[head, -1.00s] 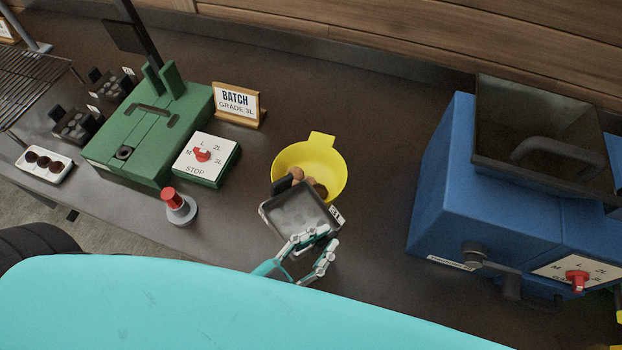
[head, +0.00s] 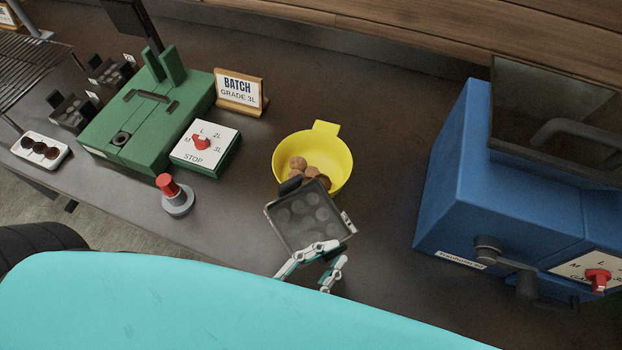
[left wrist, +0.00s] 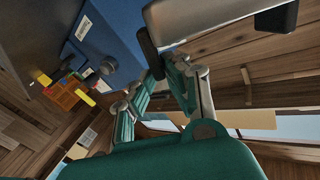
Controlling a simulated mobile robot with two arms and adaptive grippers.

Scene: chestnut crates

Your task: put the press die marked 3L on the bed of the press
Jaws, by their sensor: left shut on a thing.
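My left gripper (head: 318,268) is shut on a dark square press die (head: 300,222), which it holds at its near edge above the table. The die is tilted, so several round hollows in its face show. A white tag sits on its right edge, too oblique to read now. In the left wrist view the die shows as a grey slab (left wrist: 205,15) beyond the fingers. The green press (head: 150,125) stands at the left, with a slotted top and two uprights at the back; nothing lies on top of it. My right gripper is not in view.
A yellow bowl (head: 335,150) of brown chestnuts is just behind the die. A dial box (head: 205,150), red button (head: 170,190) and batch sign (head: 238,92) reading GRADE 3L stand by the press. Other dies (head: 72,112) sit far left. A blue machine (head: 450,170) fills the right.

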